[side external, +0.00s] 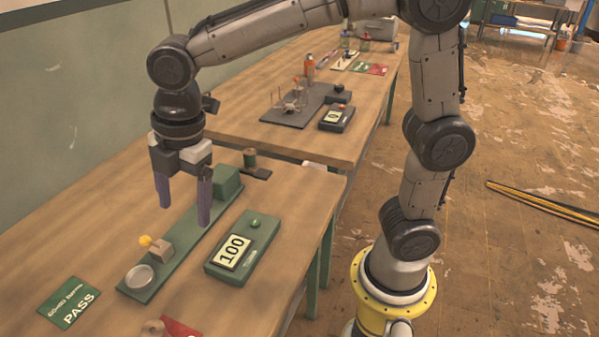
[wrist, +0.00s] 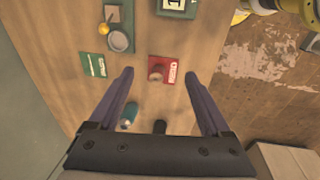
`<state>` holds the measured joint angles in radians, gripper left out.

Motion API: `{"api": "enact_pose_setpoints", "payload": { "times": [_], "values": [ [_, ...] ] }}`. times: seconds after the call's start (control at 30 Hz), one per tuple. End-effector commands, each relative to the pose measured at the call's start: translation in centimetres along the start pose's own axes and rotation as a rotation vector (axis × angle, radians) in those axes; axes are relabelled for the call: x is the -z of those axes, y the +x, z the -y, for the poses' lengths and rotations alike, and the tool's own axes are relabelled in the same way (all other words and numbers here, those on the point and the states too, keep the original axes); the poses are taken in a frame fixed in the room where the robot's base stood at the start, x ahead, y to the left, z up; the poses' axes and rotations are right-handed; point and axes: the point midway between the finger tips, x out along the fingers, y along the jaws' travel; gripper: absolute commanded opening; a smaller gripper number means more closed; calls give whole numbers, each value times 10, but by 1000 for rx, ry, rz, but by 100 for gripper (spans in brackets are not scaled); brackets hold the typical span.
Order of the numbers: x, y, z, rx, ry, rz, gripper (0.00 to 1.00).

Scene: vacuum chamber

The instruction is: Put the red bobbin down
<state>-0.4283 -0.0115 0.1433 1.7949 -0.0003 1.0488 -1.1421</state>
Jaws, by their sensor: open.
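My gripper (side external: 184,213) is open and empty, raised above the bench with its purple fingers apart. In the wrist view its fingertips (wrist: 157,76) frame a red card (wrist: 173,66) on the bench below. A reddish-brown bobbin (wrist: 155,74) stands on that card, apart from the fingers. In the side view the red card (side external: 183,328) is cut by the bottom edge, with a tan-topped bobbin (side external: 153,328) at its left side.
A green PASS card (side external: 69,302) lies at the left. A long green device (side external: 175,250) with a round dish and a display unit (side external: 243,248) reading 100 stand on the bench. In the wrist view, a teal spool (wrist: 129,115) and a dark one (wrist: 160,127) lie nearer the gripper.

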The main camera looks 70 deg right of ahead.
Motion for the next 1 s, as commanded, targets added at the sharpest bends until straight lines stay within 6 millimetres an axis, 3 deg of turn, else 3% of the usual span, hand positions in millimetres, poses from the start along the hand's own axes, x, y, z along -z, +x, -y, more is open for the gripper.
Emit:
{"api": "enact_pose_setpoints", "payload": {
  "times": [0.03,0.2,0.4,0.5,0.63,1.0],
  "values": [
    [-24,-16,13,-38,149,-10,82],
    [-85,-43,62,-141,646,-53,82],
    [-132,-48,126,-251,1174,-135,82],
    [-144,-43,149,-288,1359,-172,82],
    [-151,-38,165,-314,1497,-205,82],
    [-152,-36,169,-319,1540,-214,82]
  ]
}}
